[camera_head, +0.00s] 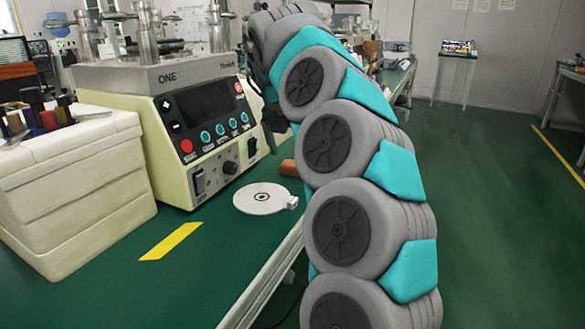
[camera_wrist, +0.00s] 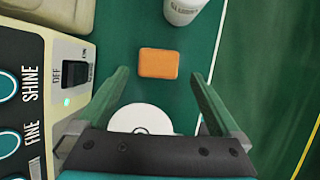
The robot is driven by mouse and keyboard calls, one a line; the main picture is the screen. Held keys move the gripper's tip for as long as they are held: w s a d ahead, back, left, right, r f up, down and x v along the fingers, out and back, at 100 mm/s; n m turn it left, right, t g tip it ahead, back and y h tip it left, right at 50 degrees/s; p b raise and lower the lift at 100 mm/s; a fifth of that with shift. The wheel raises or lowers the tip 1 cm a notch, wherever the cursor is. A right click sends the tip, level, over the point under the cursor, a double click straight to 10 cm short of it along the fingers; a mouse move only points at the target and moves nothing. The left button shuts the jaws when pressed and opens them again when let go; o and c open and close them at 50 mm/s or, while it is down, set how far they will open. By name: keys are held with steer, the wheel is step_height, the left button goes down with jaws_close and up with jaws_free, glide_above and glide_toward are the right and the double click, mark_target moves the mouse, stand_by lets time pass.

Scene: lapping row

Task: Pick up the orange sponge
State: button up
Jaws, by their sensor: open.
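The orange sponge (camera_wrist: 158,63) is a small rounded block lying flat on the green bench top (camera_wrist: 140,25) in the wrist view. In the head view an orange-brown piece of it (camera_head: 288,167) shows beside the machine, partly hidden by my arm. My gripper (camera_wrist: 158,74) is open, with one finger to the left and one to the right of the sponge in the wrist view. Nothing is between the fingers that I can see being touched; the height above the sponge is hard to judge. In the head view my arm hides most of the gripper.
The cream lapping machine (camera_head: 205,130) stands left of the sponge. A white disc (camera_head: 262,199) lies nearer on the bench, and a white labelled container (camera_wrist: 183,10) stands beyond the sponge. A yellow strip (camera_head: 171,241) marks the bench. The bench edge runs close on the right.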

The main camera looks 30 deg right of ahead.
mark_target(292, 164)
steer(key=shift+x, duration=2.35)
steer(key=shift+w+a, duration=0.1)
steer(key=c, duration=1.2)
steer(key=shift+r, duration=0.1)
steer(key=shift+r, duration=1.75)
steer(key=s+a, duration=0.1)
steer(key=s, duration=0.4)
steer(key=s+b, duration=0.1)
steer(key=s, duration=0.4)
steer(key=s+a+r+b, duration=0.1)
steer(key=s, duration=0.4)
steer(key=shift+s+a+r, duration=0.15)
steer(key=shift+s+a, duration=0.15)
steer(key=shift+s, duration=0.05)
